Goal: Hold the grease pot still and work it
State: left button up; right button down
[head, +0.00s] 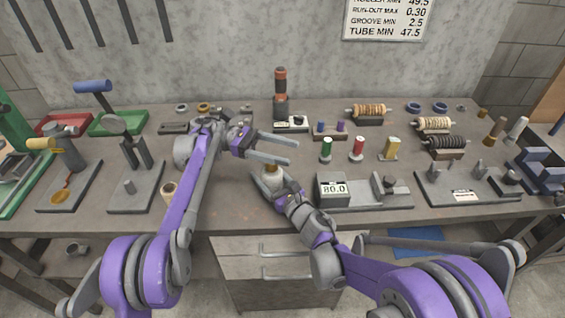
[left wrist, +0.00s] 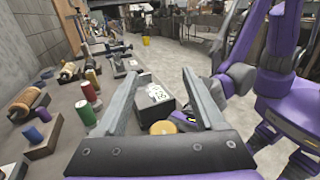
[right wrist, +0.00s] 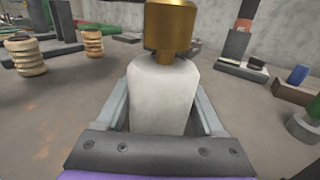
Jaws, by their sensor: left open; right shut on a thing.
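The grease pot is a pale, rounded pot (right wrist: 160,95) with a brass cap (right wrist: 170,27), upright in the right wrist view. My right gripper (head: 268,181) is shut around the pale body from the front of the bench; the pot shows small between its fingers in the head view (head: 272,171). My left gripper (head: 292,153) is open and empty, its fingers spread above and just behind the pot. In the left wrist view the brass cap (left wrist: 163,128) shows low between the open fingers, apart from them. The pot's base is hidden.
A gauge block reading 80.0 (head: 332,189) stands close to the right of the pot. Green (head: 326,150), red (head: 358,148) and yellow (head: 391,149) spools stand behind it. Bare bench (head: 228,190) lies left of the pot.

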pick_arm(q)
jog(key=shift+r, duration=2.3)
jog(key=w+d+r+n+t+h, duration=0.1)
jog(key=w+d+n+t+h, duration=0.15)
jog(key=d+t, duration=0.4)
jog(key=s+a+f+n+t+y, duration=0.9)
jog(key=a+f+n+t+y, duration=0.25)
jog(key=n+t, duration=0.45)
jog(key=a+x, duration=0.1)
jog(key=x, duration=1)
jog(key=shift+w+r+t+y, duration=0.3)
jog(key=shift+r+t+y, duration=0.15)
jog(key=shift+r, duration=0.2)
jog(key=shift+a+m, duration=0.15)
jog(key=shift+m, duration=0.1)
